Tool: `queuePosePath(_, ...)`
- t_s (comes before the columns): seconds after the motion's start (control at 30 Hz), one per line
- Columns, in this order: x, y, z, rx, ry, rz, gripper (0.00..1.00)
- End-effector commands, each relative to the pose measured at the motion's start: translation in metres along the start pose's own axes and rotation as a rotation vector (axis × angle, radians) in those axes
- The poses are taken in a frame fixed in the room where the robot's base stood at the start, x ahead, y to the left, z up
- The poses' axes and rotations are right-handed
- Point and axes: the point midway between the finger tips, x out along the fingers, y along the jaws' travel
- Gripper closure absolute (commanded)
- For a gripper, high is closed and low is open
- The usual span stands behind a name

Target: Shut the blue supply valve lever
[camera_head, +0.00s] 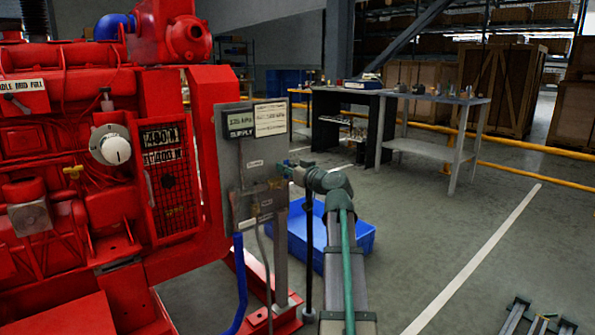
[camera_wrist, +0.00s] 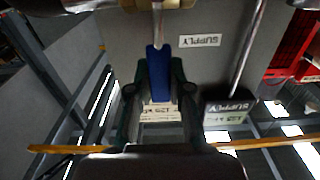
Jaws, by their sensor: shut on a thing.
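The blue valve lever (camera_wrist: 159,72) shows in the wrist view, with its narrow grey end joined to a pipe at the top of the picture. My gripper (camera_wrist: 156,76) has its dark fingers on both sides of the blue handle and is shut on it. A SUPPLY label (camera_wrist: 200,41) sits on the grey panel beside the lever. In the head view my gripper (camera_head: 284,170) is at the right part of the grey panel (camera_head: 236,180). The lever is hidden there by my gripper and wrist.
A SUPPLY gauge (camera_head: 240,122) and a white plate (camera_head: 271,119) are on the panel's upper part. The red pumpset (camera_head: 75,160) fills the left. A blue bin (camera_head: 356,240) is on the floor behind my arm. A workbench (camera_head: 432,100) stands farther back; the right floor is mostly clear.

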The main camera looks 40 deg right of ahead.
Motion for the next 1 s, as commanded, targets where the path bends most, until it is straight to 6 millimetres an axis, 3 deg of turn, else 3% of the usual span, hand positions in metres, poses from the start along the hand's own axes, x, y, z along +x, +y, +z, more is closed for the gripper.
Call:
queuePosePath(0.33, 0.0, -0.001, 0.001, -0.002, -0.001, -0.001, 1.0)
queuePosePath(0.37, 0.0, -0.001, 0.001, -0.002, -0.001, -0.001, 0.76)
queuePosePath(0.5, 0.0, -0.001, 0.001, -0.001, -0.001, -0.001, 0.54)
queuePosePath(0.83, -0.002, -0.001, 0.0, -0.001, 0.0, 0.0, 0.54)
queuePosePath(1.0, -0.017, -0.001, 0.001, -0.001, 0.0, 0.001, 0.54)
